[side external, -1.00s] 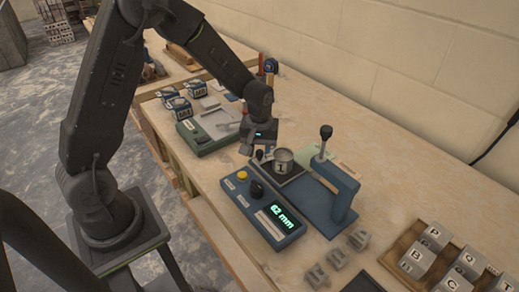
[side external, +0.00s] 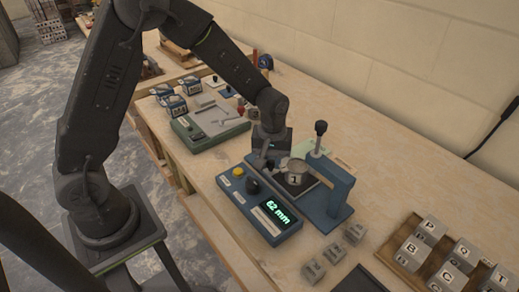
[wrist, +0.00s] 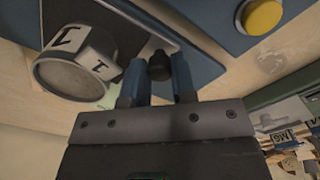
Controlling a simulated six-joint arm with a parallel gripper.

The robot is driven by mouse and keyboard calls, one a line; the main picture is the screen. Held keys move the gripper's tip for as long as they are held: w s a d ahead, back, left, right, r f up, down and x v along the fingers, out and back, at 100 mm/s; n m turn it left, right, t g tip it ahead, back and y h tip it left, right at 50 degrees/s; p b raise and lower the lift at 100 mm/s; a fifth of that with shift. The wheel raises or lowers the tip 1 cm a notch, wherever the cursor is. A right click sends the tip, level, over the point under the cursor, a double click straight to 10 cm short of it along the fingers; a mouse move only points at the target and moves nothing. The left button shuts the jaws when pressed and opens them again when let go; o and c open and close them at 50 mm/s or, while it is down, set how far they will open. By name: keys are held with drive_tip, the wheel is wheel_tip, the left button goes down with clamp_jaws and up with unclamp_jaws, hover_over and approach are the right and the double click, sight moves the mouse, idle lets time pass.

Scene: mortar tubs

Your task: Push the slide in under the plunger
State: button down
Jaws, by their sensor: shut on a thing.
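The slide is a dark plate (side external: 304,189) on the blue tester base, with a grey tub (side external: 296,171) marked 1 on it. The tub also shows at the left of the wrist view (wrist: 78,72). My gripper (wrist: 158,78) is shut on the slide's small black knob (wrist: 159,64), at the outer end of the slide. The plunger (side external: 319,143), with a black ball on top, stands in the blue frame (side external: 341,184). The frame's arm overlaps the tub's right side in the side view. I cannot tell whether the tub is centred under the plunger.
A green device (side external: 209,125) stands behind left.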

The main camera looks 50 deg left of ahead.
drive_tip(key=shift+d, duration=0.7)
drive_tip(key=c, duration=1.2)
unclamp_jaws()
wheel_tip(320, 180, up, 14)
drive_tip(key=shift+o, duration=0.3)
